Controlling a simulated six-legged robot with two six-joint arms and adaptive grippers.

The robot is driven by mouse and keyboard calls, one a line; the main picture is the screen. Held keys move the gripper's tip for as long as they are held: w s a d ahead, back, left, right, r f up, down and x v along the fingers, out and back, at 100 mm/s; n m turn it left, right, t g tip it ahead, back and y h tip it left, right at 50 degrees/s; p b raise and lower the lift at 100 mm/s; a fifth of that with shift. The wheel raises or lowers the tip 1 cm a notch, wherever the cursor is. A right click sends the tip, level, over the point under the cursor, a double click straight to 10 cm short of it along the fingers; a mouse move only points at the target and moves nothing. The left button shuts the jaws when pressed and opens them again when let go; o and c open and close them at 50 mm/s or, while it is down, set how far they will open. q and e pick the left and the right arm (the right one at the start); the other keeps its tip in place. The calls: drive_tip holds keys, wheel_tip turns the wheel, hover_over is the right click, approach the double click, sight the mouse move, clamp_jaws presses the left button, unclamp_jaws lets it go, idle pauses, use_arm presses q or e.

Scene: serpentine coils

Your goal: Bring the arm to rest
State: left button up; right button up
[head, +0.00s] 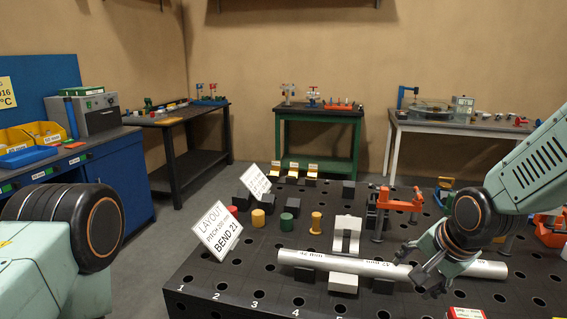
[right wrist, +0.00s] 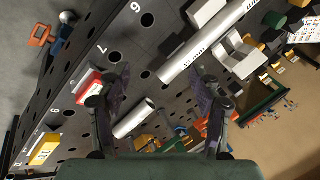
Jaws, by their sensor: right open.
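My right gripper (head: 428,275) is open, with its fingers around the right half of the table in the head view. It hangs by a silver tube (head: 340,264) lying on grey blocks. In the right wrist view its two fingers (right wrist: 160,82) stand apart with no object held between them. The marked tube (right wrist: 205,45) lies beyond the fingertips, and a shorter silver cylinder (right wrist: 134,118) shows between the fingers; I cannot tell how far below they are.
The black perforated table (head: 240,285) carries a white layout sign (head: 217,230), coloured pegs, a grey saddle block (head: 347,232) and an orange clamp (head: 398,203). A red-and-white box (head: 465,313) lies at the front. Benches line the walls behind.

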drive_tip(key=s+a+f+n+b, duration=0.15)
drive_tip(key=s+f+n, duration=0.3)
drive_tip(key=f, duration=0.45)
drive_tip(key=s+a+f+n+b, duration=0.15)
drive_tip(key=s+f+n, duration=0.3)
drive_tip(key=f, duration=0.45)
drive_tip(key=s+f+g+b, duration=0.1)
drive_tip(key=s+f, duration=0.4)
drive_tip(key=s, duration=0.3)
drive_tip(key=s+f+n+g+b, duration=0.1)
drive_tip(key=s+f+g, duration=0.1)
drive_tip(key=s+f, duration=0.3)
drive_tip(key=s+f+g+h+b, duration=0.1)
drive_tip(key=s+f, duration=0.4)
drive_tip(key=s, duration=0.7)
drive_tip(key=shift+d+f+n+g+b, duration=0.15)
drive_tip(key=shift+f+n+g+b, duration=0.2)
drive_tip(key=shift+g, duration=0.35)
